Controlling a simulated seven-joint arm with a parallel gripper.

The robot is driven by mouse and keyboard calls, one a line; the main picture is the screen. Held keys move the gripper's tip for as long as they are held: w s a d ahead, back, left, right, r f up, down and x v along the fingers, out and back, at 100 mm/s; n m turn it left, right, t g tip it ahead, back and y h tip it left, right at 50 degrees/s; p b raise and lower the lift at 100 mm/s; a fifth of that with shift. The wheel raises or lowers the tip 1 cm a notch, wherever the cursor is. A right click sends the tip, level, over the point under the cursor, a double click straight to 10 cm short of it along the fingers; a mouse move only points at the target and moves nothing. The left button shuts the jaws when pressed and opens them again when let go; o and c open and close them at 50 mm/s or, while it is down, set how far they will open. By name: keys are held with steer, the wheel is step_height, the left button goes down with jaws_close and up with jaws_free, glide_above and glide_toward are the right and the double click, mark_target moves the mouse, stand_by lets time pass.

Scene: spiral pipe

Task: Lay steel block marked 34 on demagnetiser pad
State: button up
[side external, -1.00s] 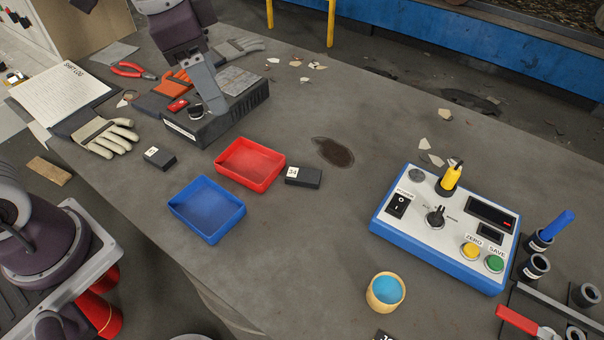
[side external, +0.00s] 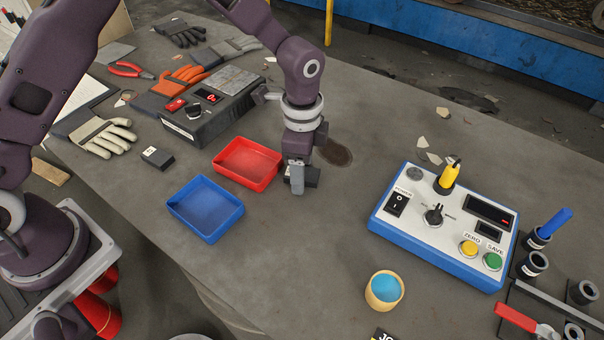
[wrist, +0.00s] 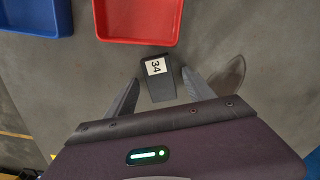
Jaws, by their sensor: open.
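The steel block marked 34 (wrist: 157,82) is dark, with a white label, and lies on the bench. In the side view it is mostly hidden behind my gripper, with a dark part of the block (side external: 313,177) showing. My gripper (side external: 296,184) points down at it. In the wrist view the open fingers of my gripper (wrist: 160,80) stand on either side of the block; I cannot tell whether they touch it. The demagnetiser looks to be the dark box (side external: 205,120) at the back left, with a bare grey metal pad (side external: 236,80) on top and a red display.
A red tray (side external: 248,163) and a blue tray (side external: 206,208) are left of my gripper. Another dark block (side external: 157,157) lies beside gloves (side external: 103,133). A blue-and-white control box (side external: 445,225) stands to the right. Bare bench lies between it and my gripper.

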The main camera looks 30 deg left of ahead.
jaws_close()
steer(key=shift+r, duration=0.1)
step_height(320, 180, up, 10)
steer(key=n, duration=1.3)
glide_toward(231, 79)
steer(key=shift+n, duration=0.3)
step_height(231, 79, down, 6)
steer(key=shift+f, duration=0.2)
